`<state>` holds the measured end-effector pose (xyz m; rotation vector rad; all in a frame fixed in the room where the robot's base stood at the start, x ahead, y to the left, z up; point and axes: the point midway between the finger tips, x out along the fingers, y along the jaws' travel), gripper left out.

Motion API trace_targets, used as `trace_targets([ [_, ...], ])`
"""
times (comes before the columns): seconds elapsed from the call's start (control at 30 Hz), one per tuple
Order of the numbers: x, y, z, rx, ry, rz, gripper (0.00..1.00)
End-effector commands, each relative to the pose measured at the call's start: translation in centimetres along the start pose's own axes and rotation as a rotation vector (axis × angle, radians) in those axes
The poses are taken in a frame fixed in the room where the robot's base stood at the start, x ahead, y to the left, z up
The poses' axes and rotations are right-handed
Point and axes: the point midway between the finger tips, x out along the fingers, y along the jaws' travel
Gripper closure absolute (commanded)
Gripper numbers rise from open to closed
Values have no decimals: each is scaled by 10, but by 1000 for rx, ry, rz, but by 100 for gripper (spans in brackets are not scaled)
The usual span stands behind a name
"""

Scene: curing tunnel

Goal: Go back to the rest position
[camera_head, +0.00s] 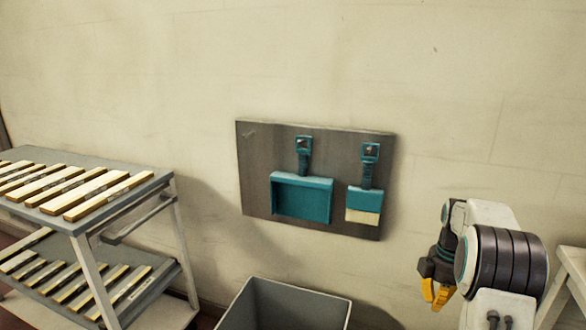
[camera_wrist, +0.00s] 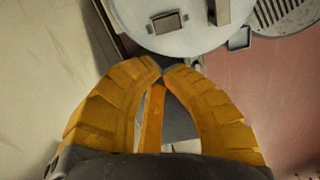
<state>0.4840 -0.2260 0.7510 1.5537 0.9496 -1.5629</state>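My gripper (camera_head: 436,294) hangs at the lower right of the head view, pointing down, with yellow fingers. It is in front of the wall and to the right of the wall board. In the wrist view its two curved yellow fingers (camera_wrist: 163,69) come together at the tips. A narrow orange strip shows between them; I cannot tell whether it is another part of the gripper. I see no object held at the tips.
A grey board (camera_head: 255,170) on the wall holds a teal dustpan (camera_head: 302,198) and a teal brush (camera_head: 365,200). A grey open bin (camera_head: 290,292) stands below. A two-level rack (camera_head: 180,250) with pale slats is at left. A pale frame (camera_head: 575,268) stands at the right edge.

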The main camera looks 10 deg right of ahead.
Motion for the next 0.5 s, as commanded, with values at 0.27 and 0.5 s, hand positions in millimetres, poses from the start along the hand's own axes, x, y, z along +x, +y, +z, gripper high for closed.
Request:
trace_targets([
  [0.27, -101, -51, -41, 195, 11, 64, 100],
  [0.5, -177, -116, -72, 408, 47, 118, 100],
])
